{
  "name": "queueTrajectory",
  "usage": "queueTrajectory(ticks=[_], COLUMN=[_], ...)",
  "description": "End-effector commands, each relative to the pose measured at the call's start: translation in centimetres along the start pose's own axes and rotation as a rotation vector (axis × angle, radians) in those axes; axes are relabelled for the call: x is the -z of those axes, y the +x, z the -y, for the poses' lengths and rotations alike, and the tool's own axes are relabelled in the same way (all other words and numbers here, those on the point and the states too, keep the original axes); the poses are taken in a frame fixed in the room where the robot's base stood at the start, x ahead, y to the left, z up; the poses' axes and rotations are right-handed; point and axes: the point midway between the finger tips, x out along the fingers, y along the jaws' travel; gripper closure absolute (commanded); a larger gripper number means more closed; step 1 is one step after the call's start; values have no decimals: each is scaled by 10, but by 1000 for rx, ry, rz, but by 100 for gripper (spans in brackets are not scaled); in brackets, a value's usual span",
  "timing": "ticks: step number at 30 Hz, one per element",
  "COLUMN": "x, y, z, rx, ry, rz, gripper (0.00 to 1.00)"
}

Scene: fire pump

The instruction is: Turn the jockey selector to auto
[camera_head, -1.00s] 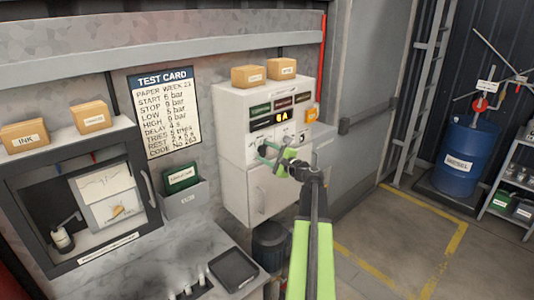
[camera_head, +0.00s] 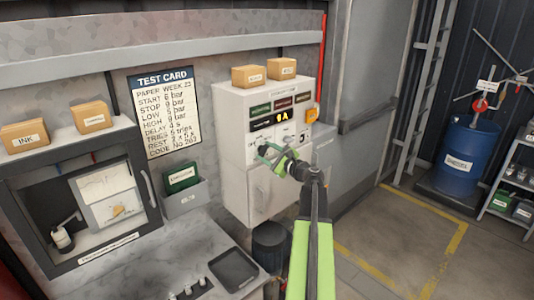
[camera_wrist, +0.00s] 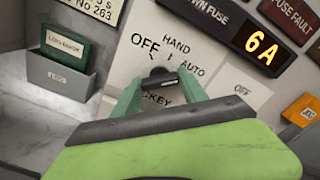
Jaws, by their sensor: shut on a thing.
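The jockey selector (camera_wrist: 162,78) is a small black knob on a pale panel, with OFF, HAND and AUTO printed around it. The word below it is partly hidden, with "CKEY" showing. My gripper (camera_wrist: 160,88) has its two green fingers on either side of the knob and is shut on it. I cannot tell clearly which label the knob points to. In the head view my gripper (camera_head: 270,153) is at the front of the white control cabinet (camera_head: 235,185), and its fingers hide the knob there.
An amber display (camera_wrist: 262,47) reads 6A, beside dark label plates. Two boxes (camera_head: 249,76) sit on the cabinet.

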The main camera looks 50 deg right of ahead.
Motion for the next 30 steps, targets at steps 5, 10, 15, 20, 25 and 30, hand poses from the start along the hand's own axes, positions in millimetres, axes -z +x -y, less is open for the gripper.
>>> queueTrajectory(ticks=[5,10,15,20,25,30], x=[0,0,0,0,0,-1], y=[0,0,0,0,-16,-61], z=[-1,-1,0,0,-1,-2], rx=[-3,-2,-1,-1,1,3], ry=[-2,-3,-2,-2,-2,-2], rz=[-1,-1,-1,0,-1,-3], gripper=[90,37,28,28,28,28])
